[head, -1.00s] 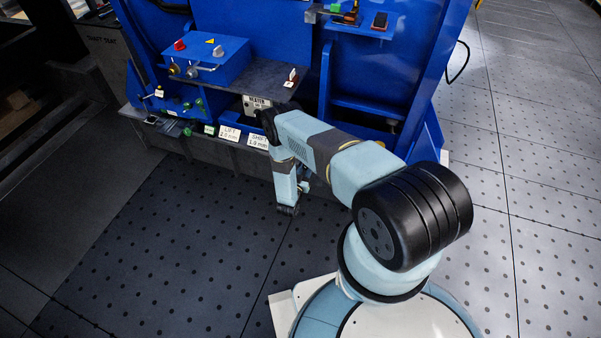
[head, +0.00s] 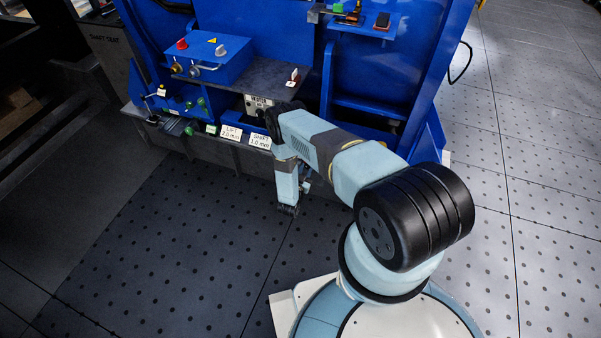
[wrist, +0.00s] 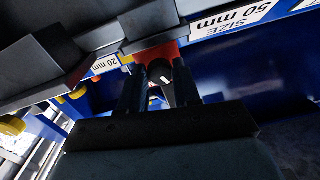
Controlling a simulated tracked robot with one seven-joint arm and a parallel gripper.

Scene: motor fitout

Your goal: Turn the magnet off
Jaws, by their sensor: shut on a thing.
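In the wrist view my gripper (wrist: 158,88) is closed around a dark knob (wrist: 161,73) with a short white mark on its face. One finger is on each side of the knob. A red block (wrist: 157,53) sits directly above it, under a dark grey ledge. I cannot read any label that names this knob as the magnet's control. In the head view my arm reaches down at the front of the blue machine (head: 262,30), and the gripper's hold on the knob cannot be made out there.
Labels reading 20 mm (wrist: 104,64) and SIZE 50 mm (wrist: 229,19) flank the knob. Yellow knobs (wrist: 12,126) show at left. In the head view a blue control box (head: 213,62) and a HEATER plate (head: 258,105) are on the machine. The perforated floor in front is clear.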

